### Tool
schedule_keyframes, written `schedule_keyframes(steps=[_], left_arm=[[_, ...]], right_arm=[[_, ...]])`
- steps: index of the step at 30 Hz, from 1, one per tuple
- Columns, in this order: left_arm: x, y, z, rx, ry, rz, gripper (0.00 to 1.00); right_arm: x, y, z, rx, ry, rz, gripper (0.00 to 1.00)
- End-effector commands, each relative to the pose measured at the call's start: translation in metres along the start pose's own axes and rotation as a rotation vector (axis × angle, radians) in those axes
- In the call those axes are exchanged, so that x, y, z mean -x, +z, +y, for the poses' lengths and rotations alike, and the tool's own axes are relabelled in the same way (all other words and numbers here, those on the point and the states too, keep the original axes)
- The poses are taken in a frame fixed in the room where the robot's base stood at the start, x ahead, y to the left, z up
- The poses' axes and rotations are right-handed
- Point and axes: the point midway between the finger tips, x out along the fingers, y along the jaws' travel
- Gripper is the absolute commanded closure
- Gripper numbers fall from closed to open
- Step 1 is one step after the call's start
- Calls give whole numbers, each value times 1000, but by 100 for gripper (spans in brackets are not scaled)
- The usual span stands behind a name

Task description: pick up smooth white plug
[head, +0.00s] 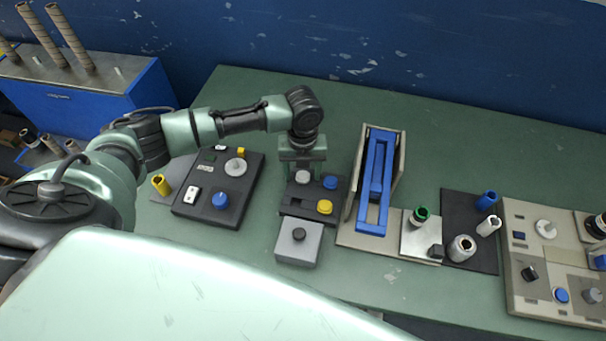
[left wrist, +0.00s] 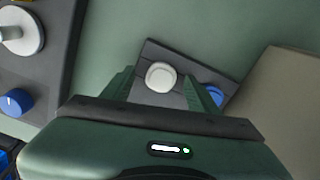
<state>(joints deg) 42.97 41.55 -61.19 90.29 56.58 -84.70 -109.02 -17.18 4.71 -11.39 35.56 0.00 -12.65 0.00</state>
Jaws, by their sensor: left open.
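A smooth white round plug (head: 302,177) stands on a small dark panel (head: 299,209) with blue and yellow round pieces. In the left wrist view the plug (left wrist: 160,76) shows from above, between my two finger outlines. My left gripper (head: 303,163) is open and points down at the far side of that panel, close to the plug. Its fingers (left wrist: 159,90) lie to either side of the plug in the wrist picture; I cannot tell whether they touch it. My right gripper is not in view.
The blue plug (head: 330,182) and yellow plug (head: 324,207) share the panel. A grey box with a black knob (head: 298,235) stands in front. A black control panel (head: 215,185) is to the left, a blue-framed holder (head: 375,185) to the right. Bare green table (head: 350,95) lies behind.

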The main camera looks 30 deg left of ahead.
Motion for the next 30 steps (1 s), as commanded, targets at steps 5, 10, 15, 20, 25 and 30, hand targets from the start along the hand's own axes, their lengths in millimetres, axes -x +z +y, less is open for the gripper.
schedule_keyframes(steps=[5, 10, 15, 20, 25, 30], left_arm=[[-1, 0, 0, -1, -1, -1, 40], [-1, 0, 0, -1, -1, -1, 74], [-1, 0, 0, -1, -1, -1, 100], [-1, 0, -1, -1, -1, -1, 100], [5, 0, -1, -1, -3, -2, 100], [25, 1, -1, -2, -4, -4, 100]], right_arm=[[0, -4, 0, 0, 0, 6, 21], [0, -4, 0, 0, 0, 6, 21], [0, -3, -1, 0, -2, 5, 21], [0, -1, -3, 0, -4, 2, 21], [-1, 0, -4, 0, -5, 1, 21], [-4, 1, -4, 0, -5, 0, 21]])
